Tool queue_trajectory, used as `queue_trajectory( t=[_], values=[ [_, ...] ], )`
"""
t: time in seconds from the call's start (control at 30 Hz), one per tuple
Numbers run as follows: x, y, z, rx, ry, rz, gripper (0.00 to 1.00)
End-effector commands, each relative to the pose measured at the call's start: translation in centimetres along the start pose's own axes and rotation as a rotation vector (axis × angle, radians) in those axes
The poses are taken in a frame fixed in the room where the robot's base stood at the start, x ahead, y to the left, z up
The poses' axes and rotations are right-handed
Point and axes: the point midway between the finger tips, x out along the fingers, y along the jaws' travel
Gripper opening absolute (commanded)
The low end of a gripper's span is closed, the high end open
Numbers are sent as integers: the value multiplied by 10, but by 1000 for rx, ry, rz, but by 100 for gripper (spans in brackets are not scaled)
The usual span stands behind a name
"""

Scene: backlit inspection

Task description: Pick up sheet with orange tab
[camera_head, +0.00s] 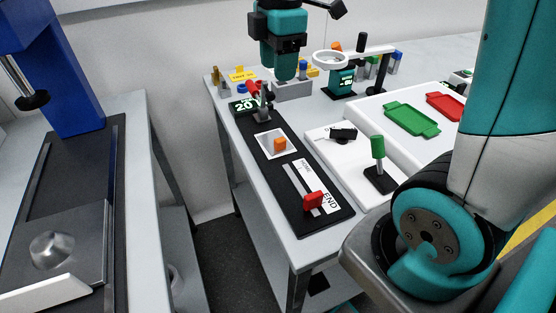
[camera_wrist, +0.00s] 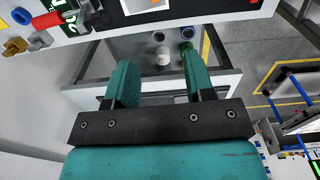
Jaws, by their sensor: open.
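The sheet (camera_head: 265,137) is a small pale square with a raised orange tab (camera_head: 280,145). It lies on a long black board (camera_head: 273,166) on the white table in the head view. In the wrist view only a piece of the sheet shows at the top edge, with a trace of orange. My gripper (camera_wrist: 157,56) is open and empty in the wrist view, its two teal fingers apart. The sheet lies beyond the fingers, not between them.
A green-topped post (camera_head: 377,148), a green tray (camera_head: 411,118) and a red tray (camera_head: 446,106) stand to the right. A teal and black unit (camera_head: 284,45) hangs over the table's back.

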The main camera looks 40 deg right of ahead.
Motion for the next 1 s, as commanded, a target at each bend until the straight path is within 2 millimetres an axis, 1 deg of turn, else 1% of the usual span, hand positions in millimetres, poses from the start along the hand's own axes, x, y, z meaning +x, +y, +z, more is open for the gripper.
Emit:
queue_trajectory(
  t=[0.03,0.17,0.27,0.6,0.7,0.93,1.0],
  values=[
    [9,5,6,-22,-8,-4,49],
    [14,10,12,-58,-18,-10,49],
    [26,10,13,-64,-20,-13,49],
    [102,9,14,-63,-19,-15,49],
    [118,9,14,-63,-19,-13,49],
    [135,9,14,-63,-19,-10,49],
    [144,8,14,-63,-19,-13,49]
  ],
)
